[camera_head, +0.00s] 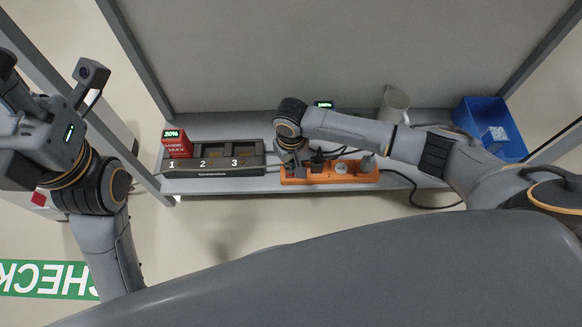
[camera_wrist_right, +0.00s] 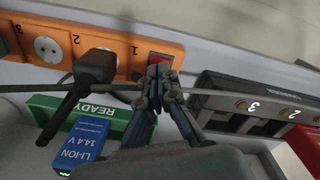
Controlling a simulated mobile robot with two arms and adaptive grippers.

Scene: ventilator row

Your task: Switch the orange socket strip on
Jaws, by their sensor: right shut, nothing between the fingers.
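The orange socket strip (camera_head: 362,177) lies along the shelf's front edge in the head view. The right wrist view shows the strip (camera_wrist_right: 95,35) with numbered sockets and a red switch (camera_wrist_right: 159,60) at its end. My right gripper (camera_wrist_right: 155,72) is shut and empty, its tips at the switch and covering its lower part. I cannot tell whether they touch it or whether the switch is lit. A black plug (camera_wrist_right: 97,66) sits by socket 1. My left gripper (camera_head: 40,140) is raised at the far left, away from the strip; its fingers are unclear.
A charger (camera_head: 212,172) with a red battery (camera_head: 176,143) in bay 1 stands left of the strip. A blue battery (camera_wrist_right: 88,143) is by a green READY holder (camera_wrist_right: 60,110). A cable crosses near my right fingers. A mug (camera_head: 394,104) and blue bin (camera_head: 492,118) stand at right.

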